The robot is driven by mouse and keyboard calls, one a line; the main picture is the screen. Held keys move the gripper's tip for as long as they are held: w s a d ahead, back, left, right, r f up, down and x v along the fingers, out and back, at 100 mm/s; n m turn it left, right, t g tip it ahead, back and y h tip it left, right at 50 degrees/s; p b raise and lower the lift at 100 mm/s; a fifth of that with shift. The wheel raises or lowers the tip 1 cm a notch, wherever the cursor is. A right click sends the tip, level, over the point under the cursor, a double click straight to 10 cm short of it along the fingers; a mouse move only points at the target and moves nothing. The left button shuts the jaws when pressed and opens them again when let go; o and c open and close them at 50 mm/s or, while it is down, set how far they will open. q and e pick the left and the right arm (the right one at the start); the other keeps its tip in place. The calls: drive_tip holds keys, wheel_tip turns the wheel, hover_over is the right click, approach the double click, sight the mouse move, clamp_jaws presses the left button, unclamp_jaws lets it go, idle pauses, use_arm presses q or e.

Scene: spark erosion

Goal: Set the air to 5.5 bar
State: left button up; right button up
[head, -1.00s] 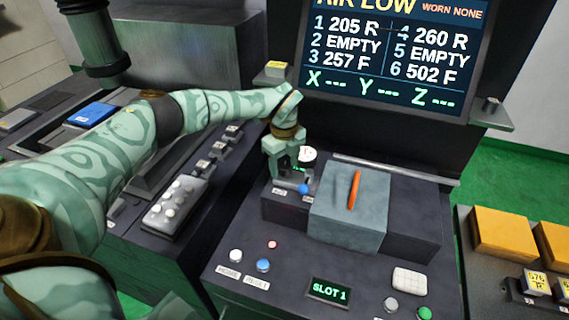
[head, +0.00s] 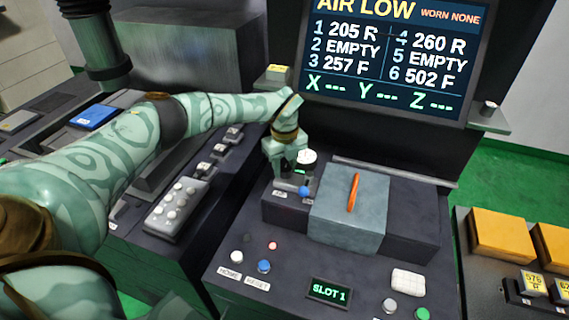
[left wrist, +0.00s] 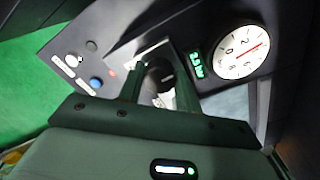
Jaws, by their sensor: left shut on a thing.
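My left gripper (head: 290,172) is low over the dark block at the back left of the console. In the left wrist view its two fingers (left wrist: 160,88) are shut on a dark round knob (left wrist: 158,78). A white round gauge (left wrist: 242,52) with a red needle is beside the knob; it also shows in the head view (head: 307,157). A small green digital readout (left wrist: 196,64) sits between knob and gauge; its figures are too small to read surely. The large screen (head: 390,50) reads AIR LOW. My right gripper is not in view.
A blue knob (head: 304,191) is close to my left gripper. A grey block with an orange handle (head: 353,192) stands just to the right. White and blue buttons (head: 264,266) and a SLOT 1 display (head: 329,291) are on the console front.

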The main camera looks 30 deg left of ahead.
use_arm(q)
drive_tip(key=m+p, duration=0.1)
drive_tip(key=m, duration=0.1)
drive_tip(key=shift+r+m, duration=0.15)
drive_tip(key=shift+m, duration=0.25)
drive_tip(key=m+p, duration=0.1)
drive_tip(key=m, duration=0.1)
drive_tip(key=shift+w+m, duration=0.1)
drive_tip(key=shift+m, duration=0.2)
drive_tip(key=m, duration=0.5)
drive_tip(key=shift+p, duration=0.4)
drive_tip(key=shift+m, duration=0.4)
drive_tip(key=o, duration=1)
drive_tip(key=shift+d, duration=0.1)
